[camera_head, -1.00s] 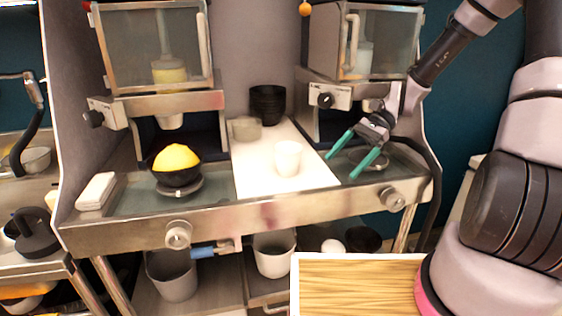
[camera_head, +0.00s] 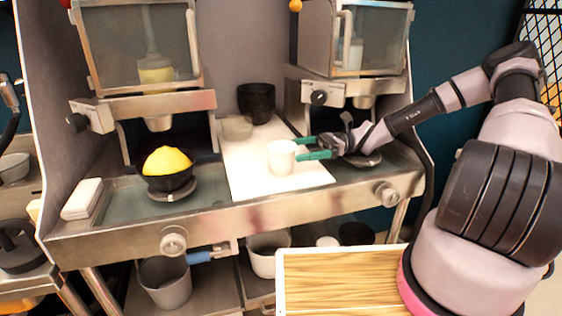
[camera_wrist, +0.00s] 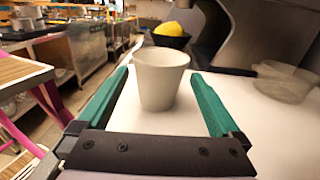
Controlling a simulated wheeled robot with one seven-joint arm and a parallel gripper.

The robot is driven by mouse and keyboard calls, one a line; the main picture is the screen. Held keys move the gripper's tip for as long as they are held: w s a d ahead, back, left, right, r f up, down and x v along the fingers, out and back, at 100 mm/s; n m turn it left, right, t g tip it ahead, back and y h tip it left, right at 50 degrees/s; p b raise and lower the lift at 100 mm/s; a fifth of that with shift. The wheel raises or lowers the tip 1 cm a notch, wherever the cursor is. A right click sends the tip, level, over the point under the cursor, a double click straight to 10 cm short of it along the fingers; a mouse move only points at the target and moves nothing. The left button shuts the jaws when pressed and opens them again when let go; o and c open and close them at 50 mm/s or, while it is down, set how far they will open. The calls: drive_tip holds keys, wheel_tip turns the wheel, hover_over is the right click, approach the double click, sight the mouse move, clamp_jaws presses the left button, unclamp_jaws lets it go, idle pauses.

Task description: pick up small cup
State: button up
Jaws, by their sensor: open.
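The small cup (camera_head: 281,158) is white and stands upright on the white board (camera_head: 247,180) in the middle of the counter. It also shows in the wrist view (camera_wrist: 159,78), between the tips of the two green fingers. My gripper (camera_head: 308,148) is open and comes in level from the right in the head view. In the wrist view my gripper (camera_wrist: 160,85) has one finger on each side of the cup, with gaps visible beside it. The cup's far side is hidden.
A dark bowl with a yellow heap (camera_head: 168,165) stands on the left. A translucent container (camera_head: 237,127) and stacked black bowls (camera_head: 256,101) stand behind the cup. Dispensers with glass fronts (camera_head: 136,45) overhang the counter. A wooden tabletop (camera_head: 340,281) lies in front.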

sight(270, 155)
drive_tip(key=x, duration=0.8)
drive_tip(key=c, duration=1)
